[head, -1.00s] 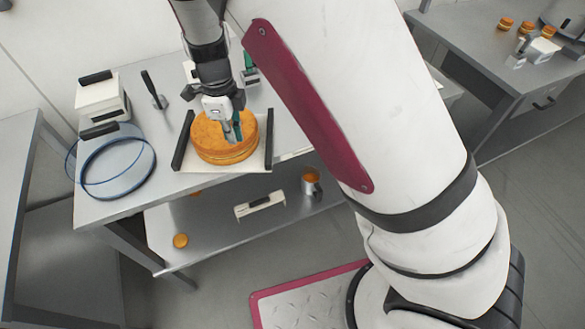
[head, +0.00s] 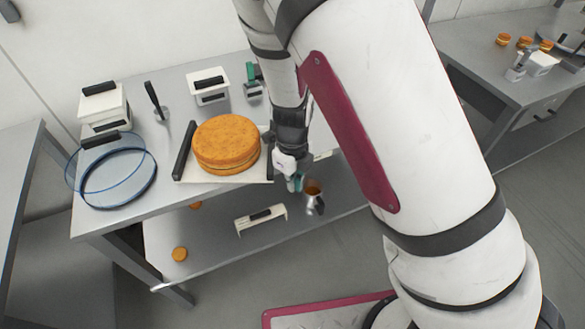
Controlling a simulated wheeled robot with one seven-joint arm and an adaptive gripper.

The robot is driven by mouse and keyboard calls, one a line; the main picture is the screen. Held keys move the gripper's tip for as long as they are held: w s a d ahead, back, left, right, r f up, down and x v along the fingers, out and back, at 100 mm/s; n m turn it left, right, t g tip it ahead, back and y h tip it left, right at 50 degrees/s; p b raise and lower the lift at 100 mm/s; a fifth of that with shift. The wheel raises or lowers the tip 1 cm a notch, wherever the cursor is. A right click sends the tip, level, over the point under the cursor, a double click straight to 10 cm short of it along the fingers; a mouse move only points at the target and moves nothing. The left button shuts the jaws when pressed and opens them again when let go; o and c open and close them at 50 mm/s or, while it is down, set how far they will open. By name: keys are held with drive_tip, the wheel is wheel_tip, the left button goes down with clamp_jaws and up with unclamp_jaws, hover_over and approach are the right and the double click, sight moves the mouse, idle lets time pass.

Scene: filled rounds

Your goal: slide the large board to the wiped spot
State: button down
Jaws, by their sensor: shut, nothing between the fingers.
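The large board (head: 250,177) is a white square board with black handles at its left and right sides. It lies on the metal table near the front edge. A round layered orange cake (head: 226,143) sits on it. My gripper (head: 295,184) is shut and empty, pointing down just right of the board, at the table's front edge. My arm hides part of the board's right handle. I cannot make out a wiped spot on the table.
A clear blue-rimmed round cover (head: 118,203) lies left of the board. White boxes with black handles (head: 103,105) (head: 209,84), a dark upright tool (head: 154,99) and a green-topped item (head: 254,83) stand behind. A metal cup (head: 313,200) and a white rack (head: 261,218) are on the lower shelf.

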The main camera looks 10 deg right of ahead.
sight(264, 169)
drive_tip(key=shift+w+a, duration=1.4)
drive_tip(key=shift+w, duration=0.05)
drive_tip(key=w+a, duration=0.4)
drive_tip(key=shift+w+a, duration=0.1)
drive_tip(key=shift+w, duration=0.2)
